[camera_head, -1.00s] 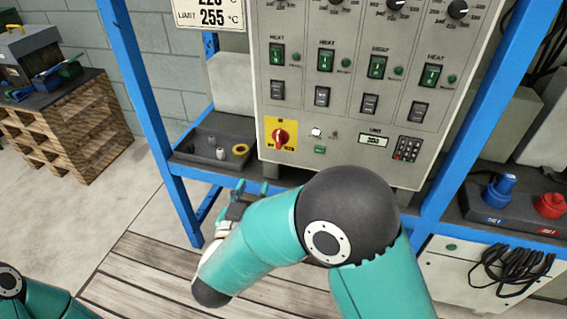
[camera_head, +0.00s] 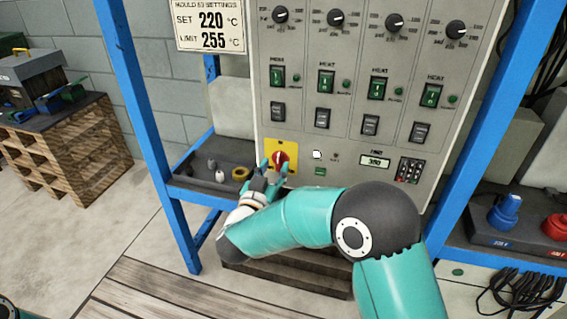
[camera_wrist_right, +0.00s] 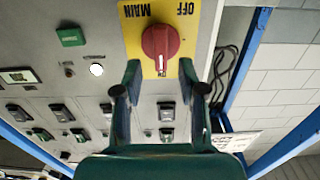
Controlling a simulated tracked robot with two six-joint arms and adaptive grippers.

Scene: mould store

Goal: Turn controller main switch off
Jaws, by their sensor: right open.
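The controller (camera_head: 352,95) is a grey panel standing in a blue frame. Its main switch is a red rotary knob (camera_head: 280,158) on a yellow plate (camera_head: 289,147) at the panel's lower left. In the right wrist view the knob (camera_wrist_right: 161,41) is near the top, with the words MAIN and OFF upside down on the yellow plate (camera_wrist_right: 133,36). My right gripper (camera_head: 272,170) is in front of the switch. In the wrist view its two open fingers (camera_wrist_right: 157,80) stand either side of the knob's line, just short of it, holding nothing. My left gripper is out of view.
A white button (camera_head: 317,154) and a green button (camera_head: 320,171) sit right of the switch. A dark tray (camera_head: 190,186) with small parts and a yellow ring is at left. A blue post (camera_head: 150,130) stands left of the panel.

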